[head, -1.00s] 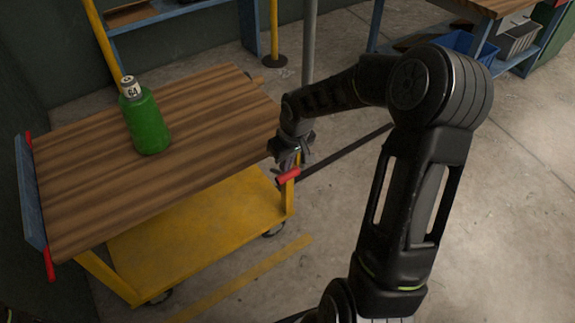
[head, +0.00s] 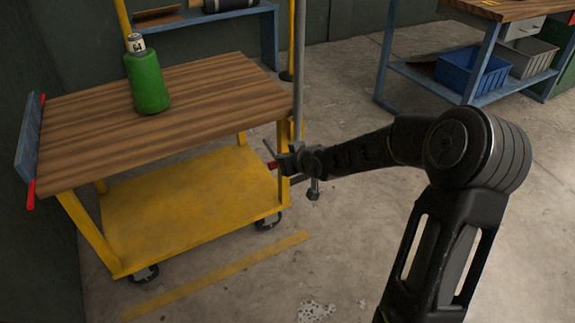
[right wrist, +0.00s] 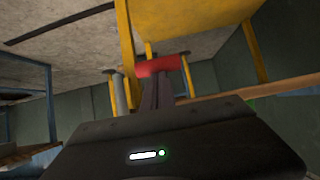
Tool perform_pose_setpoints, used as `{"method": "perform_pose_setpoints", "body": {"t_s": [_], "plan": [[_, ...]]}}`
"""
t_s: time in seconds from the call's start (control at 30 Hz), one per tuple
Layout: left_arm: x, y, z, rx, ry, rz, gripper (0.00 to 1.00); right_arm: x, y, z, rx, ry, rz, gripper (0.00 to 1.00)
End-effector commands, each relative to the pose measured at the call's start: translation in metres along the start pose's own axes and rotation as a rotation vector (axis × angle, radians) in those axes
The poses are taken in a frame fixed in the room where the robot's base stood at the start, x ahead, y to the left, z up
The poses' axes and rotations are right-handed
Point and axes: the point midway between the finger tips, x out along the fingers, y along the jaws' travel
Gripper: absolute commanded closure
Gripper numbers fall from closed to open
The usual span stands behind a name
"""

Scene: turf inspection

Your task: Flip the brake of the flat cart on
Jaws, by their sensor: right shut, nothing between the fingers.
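The flat cart has a wooden top (head: 200,100) and a yellow lower shelf (head: 190,205), and stands at the left in the head view. A small red bar, which looks like the brake's handle (head: 271,165), is at its right end below the top. My right gripper (head: 279,164) is shut and empty there, and mostly hides the red bar. In the right wrist view, the fingers (right wrist: 158,82) point at the red bar (right wrist: 157,66) and their tips overlap it. I cannot tell whether they touch it. My left gripper is not in view.
A green bottle (head: 148,82) stands on the cart top. A blue panel with red ends (head: 29,140) is at the cart's left end. A grey pole (head: 299,70) rises beside the right end. A workbench (head: 480,90) with bins stands at the back right. The floor in front is clear.

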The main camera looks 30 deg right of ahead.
Motion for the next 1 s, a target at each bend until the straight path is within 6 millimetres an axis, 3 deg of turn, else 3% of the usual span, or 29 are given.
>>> {"method": "perform_pose_setpoints", "body": {"t_s": [0.03, 0.4, 1.0], "plan": [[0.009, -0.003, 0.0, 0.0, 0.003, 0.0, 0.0, 0.006, 0.0, 0.009, 0.0, 0.001, 0.0, 1.0], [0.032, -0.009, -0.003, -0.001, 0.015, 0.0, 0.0, 0.028, -0.001, 0.038, -0.002, -0.002, -0.001, 1.0], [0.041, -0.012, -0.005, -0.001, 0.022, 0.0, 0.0, 0.04, 0.0, 0.048, -0.001, -0.003, 0.0, 1.0]]}}
